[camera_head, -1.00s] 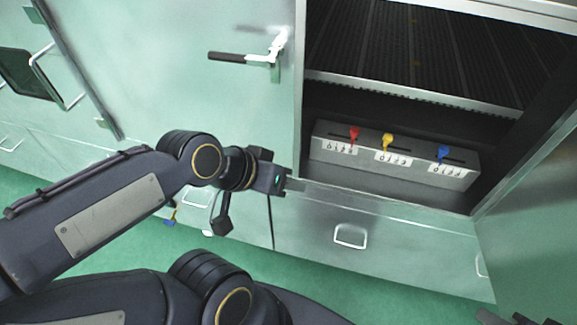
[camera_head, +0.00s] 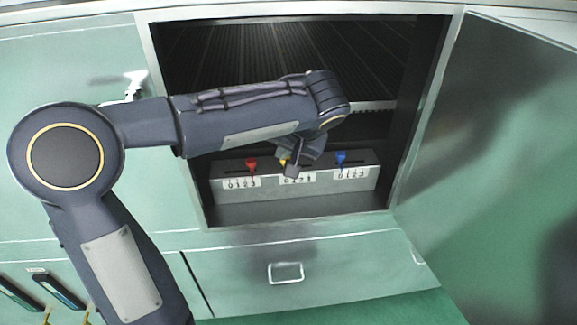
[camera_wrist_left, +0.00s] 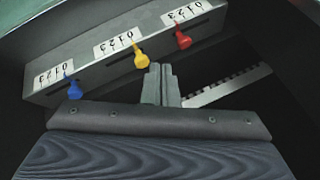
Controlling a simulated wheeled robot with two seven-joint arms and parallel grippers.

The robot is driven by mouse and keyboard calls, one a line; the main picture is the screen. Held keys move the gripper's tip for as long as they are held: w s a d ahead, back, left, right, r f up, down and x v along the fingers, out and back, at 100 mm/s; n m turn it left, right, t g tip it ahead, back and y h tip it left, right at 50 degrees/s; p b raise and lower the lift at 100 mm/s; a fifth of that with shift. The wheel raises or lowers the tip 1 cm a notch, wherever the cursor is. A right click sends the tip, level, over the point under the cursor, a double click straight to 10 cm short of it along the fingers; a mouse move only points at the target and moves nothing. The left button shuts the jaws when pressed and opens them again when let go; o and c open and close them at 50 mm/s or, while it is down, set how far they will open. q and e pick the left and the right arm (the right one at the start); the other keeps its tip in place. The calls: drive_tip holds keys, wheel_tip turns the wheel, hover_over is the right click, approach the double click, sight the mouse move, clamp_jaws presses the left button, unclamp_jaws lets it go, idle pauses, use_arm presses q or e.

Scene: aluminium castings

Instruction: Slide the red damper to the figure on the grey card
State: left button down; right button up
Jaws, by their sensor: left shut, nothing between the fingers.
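The red damper (camera_head: 252,164) is a small knob at the left end of a grey box, near the high-number end of its 0-to-3 scale (camera_head: 241,182). It also shows in the wrist view (camera_wrist_left: 183,39), at upper right. I cannot make out a grey card. My right gripper is not in view.
The blue damper (camera_head: 340,158) is at the box's right end. The grey box (camera_head: 365,188) stands on the compartment floor, below a ribbed shelf. The open door (camera_head: 490,150) stands at right. A drawer handle (camera_head: 286,272) is below.

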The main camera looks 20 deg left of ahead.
sight(251, 165)
use_arm(q)
drive_tip(key=a+r+p+x, duration=0.1)
drive_tip(key=a+p+x, duration=0.1)
drive_tip(key=x, duration=1)
drive_tip(key=shift+w+a+r, duration=0.2)
drive_tip(key=shift+w+a, duration=0.05)
drive_tip(key=shift+a, duration=0.1)
